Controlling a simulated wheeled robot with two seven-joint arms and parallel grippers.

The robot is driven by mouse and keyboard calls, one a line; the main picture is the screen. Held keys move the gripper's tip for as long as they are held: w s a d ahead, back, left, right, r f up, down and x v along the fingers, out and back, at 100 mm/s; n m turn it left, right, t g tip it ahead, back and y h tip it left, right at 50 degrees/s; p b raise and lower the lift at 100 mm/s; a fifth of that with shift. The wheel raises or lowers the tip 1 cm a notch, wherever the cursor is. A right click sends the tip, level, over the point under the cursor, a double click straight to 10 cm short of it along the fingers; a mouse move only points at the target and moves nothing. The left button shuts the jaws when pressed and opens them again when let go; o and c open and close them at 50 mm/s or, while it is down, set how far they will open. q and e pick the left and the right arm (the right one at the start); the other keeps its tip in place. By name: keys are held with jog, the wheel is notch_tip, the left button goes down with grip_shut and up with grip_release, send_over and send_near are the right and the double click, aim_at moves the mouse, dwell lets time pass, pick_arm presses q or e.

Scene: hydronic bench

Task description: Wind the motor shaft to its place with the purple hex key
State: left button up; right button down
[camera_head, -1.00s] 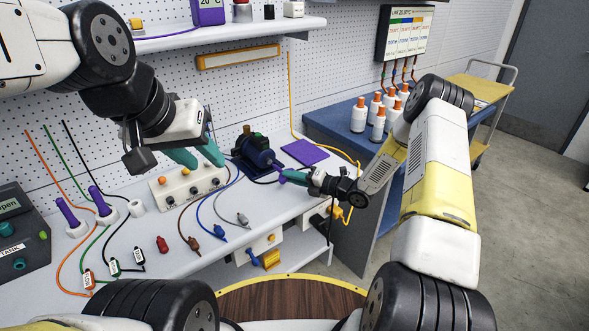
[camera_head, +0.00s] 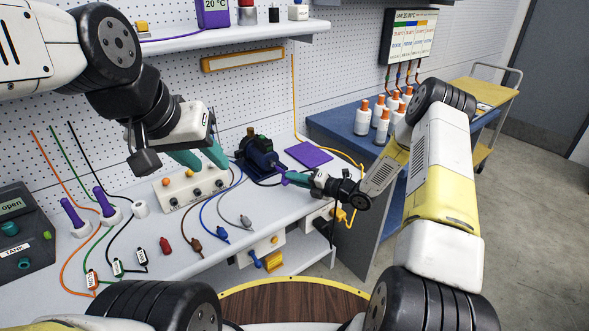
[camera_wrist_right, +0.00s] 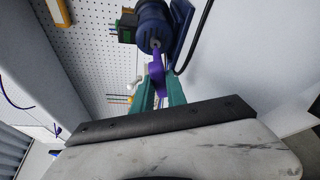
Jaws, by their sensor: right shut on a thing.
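The dark blue motor (camera_head: 257,152) sits on the bench, and it also shows in the right wrist view (camera_wrist_right: 154,28). The purple hex key (camera_wrist_right: 156,72) stands between the teal fingers of my right gripper (camera_wrist_right: 160,92) and reaches to the grey shaft end of the motor. Whether it is fully seated there I cannot tell. In the head view my right gripper (camera_head: 297,179) is shut on the key, to the right of the motor. My left gripper (camera_head: 208,160) is open and empty, above the white block with knobs, left of the motor.
A purple pad (camera_head: 309,154) lies right of the motor. The white knob block (camera_head: 190,190) stands in front of it to the left. Several cable plugs lie along the front of the bench (camera_head: 190,262). White bottles with orange caps (camera_head: 363,118) stand on the blue cabinet.

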jog(key=shift+w+a, duration=0.35)
jog(key=shift+w, duration=0.1)
jog(key=shift+w, duration=0.1)
jog(key=shift+a, duration=0.1)
